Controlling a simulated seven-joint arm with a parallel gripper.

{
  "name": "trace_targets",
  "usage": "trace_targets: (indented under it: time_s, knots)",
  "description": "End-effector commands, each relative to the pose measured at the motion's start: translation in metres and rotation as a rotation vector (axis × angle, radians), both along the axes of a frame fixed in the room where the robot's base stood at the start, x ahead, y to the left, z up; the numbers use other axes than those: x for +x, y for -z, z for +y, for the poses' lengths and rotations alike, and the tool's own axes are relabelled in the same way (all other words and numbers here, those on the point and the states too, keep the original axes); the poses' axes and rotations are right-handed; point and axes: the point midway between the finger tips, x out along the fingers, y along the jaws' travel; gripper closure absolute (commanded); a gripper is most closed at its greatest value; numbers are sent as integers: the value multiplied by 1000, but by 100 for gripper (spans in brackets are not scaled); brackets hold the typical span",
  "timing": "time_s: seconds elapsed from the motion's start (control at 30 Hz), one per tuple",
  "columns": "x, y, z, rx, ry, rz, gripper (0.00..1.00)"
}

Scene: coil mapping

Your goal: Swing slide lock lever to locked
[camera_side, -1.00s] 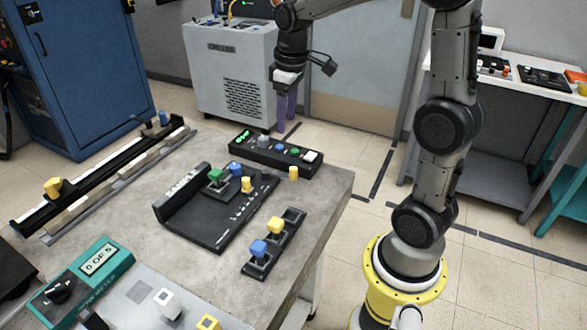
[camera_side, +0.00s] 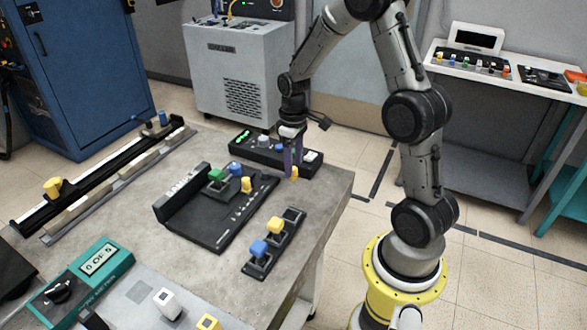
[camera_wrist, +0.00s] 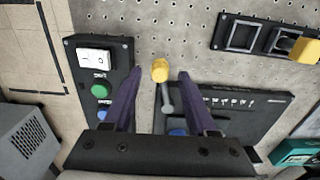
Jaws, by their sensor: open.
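A lever with a yellow knob (camera_wrist: 160,70) and a thin grey arm (camera_wrist: 168,98) shows in the wrist view between my fingers. In the side view, its yellow knob (camera_side: 294,173) is near the table's far right corner, partly hidden by my gripper. My gripper (camera_side: 293,167) points down with its purple fingers over the knob. In the wrist view my gripper (camera_wrist: 159,73) is open, one finger on each side of the knob, with visible gaps. Whether the fingertips reach down to knob height is unclear. I cannot read a locked mark.
A black button box (camera_wrist: 100,75) is close on one side of my fingers. A black panel (camera_wrist: 245,110) with coloured knobs is on the other. A black tray (camera_side: 284,242) holds yellow and blue blocks. A long rail (camera_side: 100,180) lies along the table's left.

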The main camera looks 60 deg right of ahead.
Motion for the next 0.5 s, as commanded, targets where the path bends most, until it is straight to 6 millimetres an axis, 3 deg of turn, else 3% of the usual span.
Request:
trace_targets:
  time_s: [0.2, 0.5]
  knots:
    - [0, 22, 0, 1, 0, 1, 42]
    - [0, 26, 0, 0, 0, -1, 42]
